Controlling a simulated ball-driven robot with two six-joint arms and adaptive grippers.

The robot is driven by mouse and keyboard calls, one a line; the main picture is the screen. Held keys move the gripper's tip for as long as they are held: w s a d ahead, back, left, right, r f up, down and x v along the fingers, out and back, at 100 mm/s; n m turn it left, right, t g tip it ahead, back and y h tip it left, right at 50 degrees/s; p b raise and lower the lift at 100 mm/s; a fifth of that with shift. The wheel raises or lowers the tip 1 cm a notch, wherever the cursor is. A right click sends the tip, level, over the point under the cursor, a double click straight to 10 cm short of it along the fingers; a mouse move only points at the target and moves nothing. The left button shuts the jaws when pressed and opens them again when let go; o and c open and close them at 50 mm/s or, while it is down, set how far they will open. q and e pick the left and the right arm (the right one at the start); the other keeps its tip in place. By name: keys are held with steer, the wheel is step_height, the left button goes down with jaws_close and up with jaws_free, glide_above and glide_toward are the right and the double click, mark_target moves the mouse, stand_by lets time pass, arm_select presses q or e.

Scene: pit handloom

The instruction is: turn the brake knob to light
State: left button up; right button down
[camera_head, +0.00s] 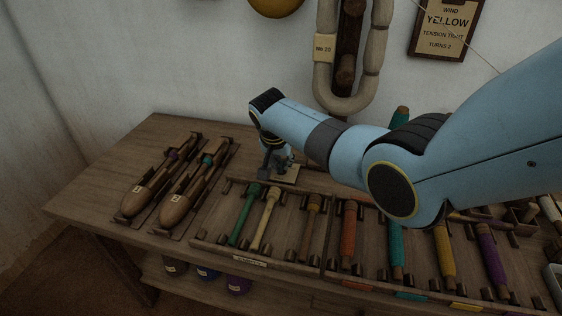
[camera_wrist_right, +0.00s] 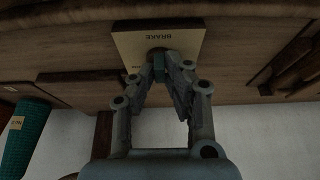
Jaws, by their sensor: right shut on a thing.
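The brake plate (camera_wrist_right: 190,38) is a pale rectangle lettered BRAKE, seen upside down in the right wrist view. In the head view a corner of the plate (camera_head: 290,178) shows on the table behind the bobbin rack. My right gripper (camera_head: 274,167) reaches down over it from the right. In the right wrist view its fingertips (camera_wrist_right: 160,68) are closed together at the middle of the plate, around the brake knob. The knob is mostly hidden by the fingers, so its setting cannot be read. My left gripper is not in view.
Two wooden shuttles (camera_head: 146,190) lie in holders at the left. A rack (camera_head: 312,256) with several coloured bobbins runs along the front right. A looped skein (camera_head: 325,75) and a lettered YELLOW board (camera_head: 447,28) hang on the wall.

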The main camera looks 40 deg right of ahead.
stand_by(0.3)
steer(key=c, duration=1.4)
jaws_free()
steer(key=shift+r, duration=0.1)
steer(key=v, duration=1.1)
steer(key=shift+s+r, duration=0.1)
steer(key=shift+r, duration=0.3)
